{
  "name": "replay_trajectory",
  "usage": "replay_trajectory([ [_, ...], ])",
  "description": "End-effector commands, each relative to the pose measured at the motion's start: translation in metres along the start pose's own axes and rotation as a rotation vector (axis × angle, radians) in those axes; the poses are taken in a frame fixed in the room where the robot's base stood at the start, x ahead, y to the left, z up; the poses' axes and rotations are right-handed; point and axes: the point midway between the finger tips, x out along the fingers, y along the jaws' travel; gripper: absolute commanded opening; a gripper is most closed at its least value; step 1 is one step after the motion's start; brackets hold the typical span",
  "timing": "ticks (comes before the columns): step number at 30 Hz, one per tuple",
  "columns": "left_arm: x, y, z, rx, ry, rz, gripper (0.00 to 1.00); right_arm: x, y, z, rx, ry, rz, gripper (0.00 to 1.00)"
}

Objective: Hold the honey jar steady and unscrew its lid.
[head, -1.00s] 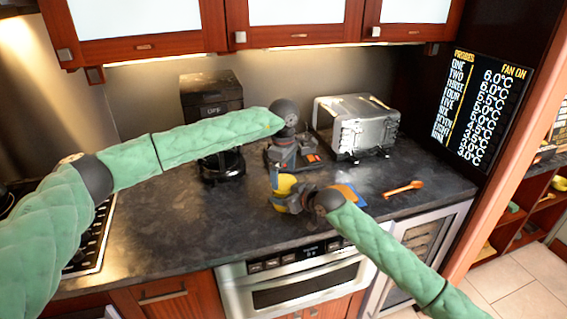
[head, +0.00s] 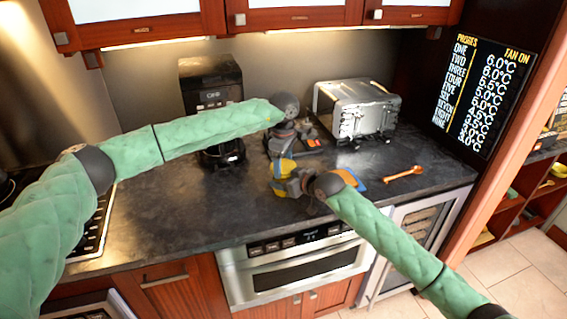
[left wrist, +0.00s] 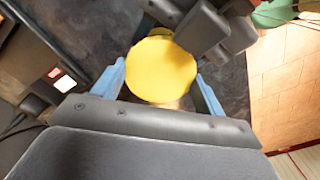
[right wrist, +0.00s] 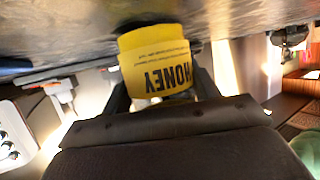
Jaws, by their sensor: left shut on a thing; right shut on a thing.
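The yellow honey jar (head: 283,169) stands on the dark countertop near its front edge, partly hidden by my grippers. My left gripper (left wrist: 160,75) is over it from above; the left wrist view shows the round yellow lid (left wrist: 162,70) between its blue fingers, shut on it. My right gripper (head: 296,184) comes in from the front right, shut on the jar's body. In the right wrist view the jar (right wrist: 156,68) sits between the dark fingers, its HONEY label upside down in the picture.
A black coffee machine (head: 211,88) stands at the back left and a silver toaster (head: 357,108) at the back right. An orange spoon (head: 404,174) lies to the right. A blue and orange item (head: 349,178) lies close to my right gripper. The left counter is clear.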

Motion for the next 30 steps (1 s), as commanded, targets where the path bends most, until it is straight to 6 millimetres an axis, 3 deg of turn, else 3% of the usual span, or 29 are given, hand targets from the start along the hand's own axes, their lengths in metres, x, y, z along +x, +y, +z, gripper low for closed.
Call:
replay_trajectory([
  [12,0.0000,0.0001,0.0002,-0.486,0.000,0.001,0.44,0.0001,-0.0007,0.0001,0.000,0.000,-0.001,0.00],
  [25,-0.0005,0.0003,0.0003,-0.550,-0.001,0.001,0.44,0.0001,-0.0011,0.0001,0.000,0.000,-0.001,0.00],
  [26,-0.0005,0.0003,0.0003,-0.550,-0.001,0.001,0.77,0.0001,-0.0011,0.0001,0.000,0.000,-0.001,0.00],
  [28,-0.0005,0.0002,0.0004,-0.550,0.000,0.001,0.91,0.0001,-0.0009,0.0001,0.000,0.000,-0.001,0.00],
  [30,-0.0005,0.0000,0.0009,-0.549,-0.001,0.000,0.93,0.0002,-0.0006,0.0001,0.000,0.000,-0.001,0.00],
])
